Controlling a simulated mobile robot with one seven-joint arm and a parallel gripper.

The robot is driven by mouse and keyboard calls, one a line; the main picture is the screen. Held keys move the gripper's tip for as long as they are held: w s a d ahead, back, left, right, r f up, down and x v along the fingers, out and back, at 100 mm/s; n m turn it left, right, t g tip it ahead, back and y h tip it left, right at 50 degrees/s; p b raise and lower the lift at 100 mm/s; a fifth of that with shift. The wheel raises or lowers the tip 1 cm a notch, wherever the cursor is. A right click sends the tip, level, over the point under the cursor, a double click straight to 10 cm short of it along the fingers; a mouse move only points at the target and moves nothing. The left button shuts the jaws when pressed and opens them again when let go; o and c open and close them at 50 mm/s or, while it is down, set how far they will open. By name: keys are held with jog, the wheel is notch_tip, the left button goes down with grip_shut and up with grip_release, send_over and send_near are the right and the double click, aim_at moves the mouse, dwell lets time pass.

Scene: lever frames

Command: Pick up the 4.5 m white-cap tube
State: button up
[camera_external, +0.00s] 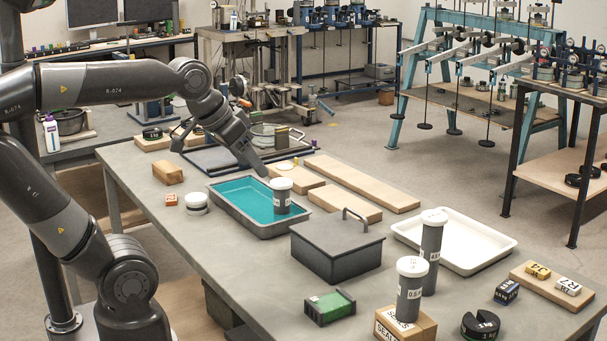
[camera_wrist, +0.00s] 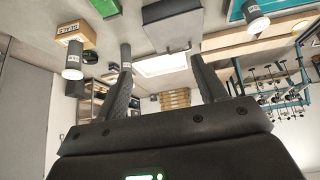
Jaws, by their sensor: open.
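Three grey tubes with white caps stand upright. One tube (camera_external: 432,262), whose small label seems to read 4.5, stands near the white tray. Another tube (camera_external: 410,297), with a label like 0.5, stands on the SEALS box. The third tube (camera_external: 281,202) stands in the teal tray. My gripper (camera_external: 263,172) is above the teal tray, close to the third tube's cap, its jaws apart and empty. In the wrist view, seen upside down, the gripper (camera_wrist: 161,66) has the 4.5 tube (camera_wrist: 126,54) beyond its left finger, which partly hides it.
A grey lidded box (camera_external: 337,252) with a handle stands between the teal tray (camera_external: 224,203) and the white tray (camera_external: 467,243). The SEALS box (camera_external: 418,328), a green box (camera_external: 329,306) and a dark slotted weight (camera_external: 480,326) are at the front. Wooden boards (camera_external: 360,182) lie behind.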

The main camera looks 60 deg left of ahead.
jog(key=w+d+r+m+t+h, duration=0.1)
jog(key=w+d+t, duration=0.1)
jog(key=w+d, duration=0.45)
jog(key=w+d+r+m+t+h, duration=0.1)
jog(key=w+d+t+h, duration=0.2)
jog(key=w, duration=0.7)
jog(key=n+t+y, duration=0.1)
jog(key=t+y, duration=0.2)
jog(key=t, duration=0.3)
send_over(424, 244)
notch_tip(424, 244, down, 5)
jog(key=f, duration=0.5)
jog(key=s+f, duration=0.1)
jog(key=f, duration=0.2)
jog(key=shift+a+f, duration=0.1)
jog(key=shift+f, duration=0.1)
notch_tip(424, 244, down, 7)
jog(key=shift+f, duration=0.1)
jog(key=w, duration=0.5)
jog(key=shift+d, duration=0.25)
jog(key=c, duration=1.3)
